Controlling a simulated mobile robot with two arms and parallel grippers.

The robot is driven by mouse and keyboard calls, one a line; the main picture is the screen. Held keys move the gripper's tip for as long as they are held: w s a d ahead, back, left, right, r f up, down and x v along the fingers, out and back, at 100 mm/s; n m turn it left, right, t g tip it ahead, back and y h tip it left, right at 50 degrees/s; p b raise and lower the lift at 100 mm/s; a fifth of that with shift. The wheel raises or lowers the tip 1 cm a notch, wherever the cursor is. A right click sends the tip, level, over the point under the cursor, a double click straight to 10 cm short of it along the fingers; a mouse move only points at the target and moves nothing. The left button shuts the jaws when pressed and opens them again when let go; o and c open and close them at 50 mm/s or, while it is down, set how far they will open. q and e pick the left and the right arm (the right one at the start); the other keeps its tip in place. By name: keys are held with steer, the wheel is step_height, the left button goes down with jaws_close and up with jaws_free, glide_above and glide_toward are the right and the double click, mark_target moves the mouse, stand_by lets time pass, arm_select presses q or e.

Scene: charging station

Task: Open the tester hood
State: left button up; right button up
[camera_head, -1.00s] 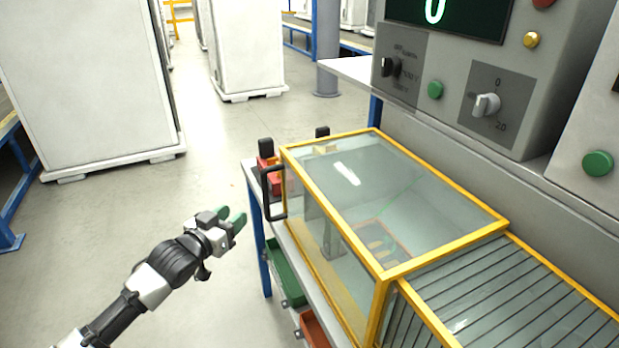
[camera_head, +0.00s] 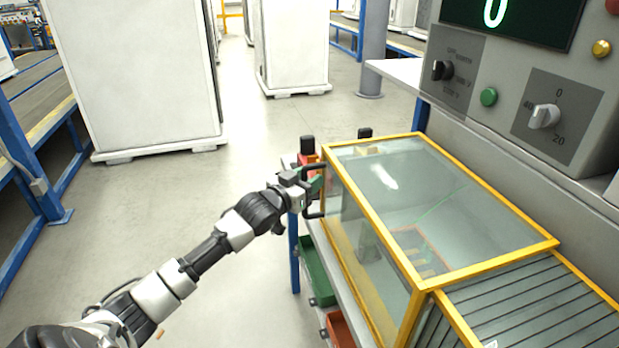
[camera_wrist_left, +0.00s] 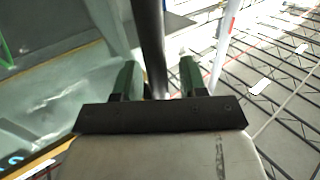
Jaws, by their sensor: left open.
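The tester hood (camera_head: 440,205) is a clear box with a yellow frame, and it is closed on the bench. Its black handle (camera_head: 313,214) stands on its left end. My left gripper (camera_head: 315,186) is at the handle in the head view. In the left wrist view the handle's dark bar (camera_wrist_left: 150,45) runs between the two green fingertips of the left gripper (camera_wrist_left: 158,80). The fingers are open, with a gap visible beside the bar. My right gripper is in neither view.
A control panel (camera_head: 520,80) with knobs and a green button (camera_head: 488,97) stands behind the hood. A slatted section (camera_head: 530,310) adjoins the hood at the right. Green (camera_head: 316,272) and red (camera_head: 340,328) bins sit below the bench. The floor at left is clear.

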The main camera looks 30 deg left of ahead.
arm_select(q)
steer(key=shift+w, duration=0.35)
jaws_close()
steer(key=shift+d, duration=0.15)
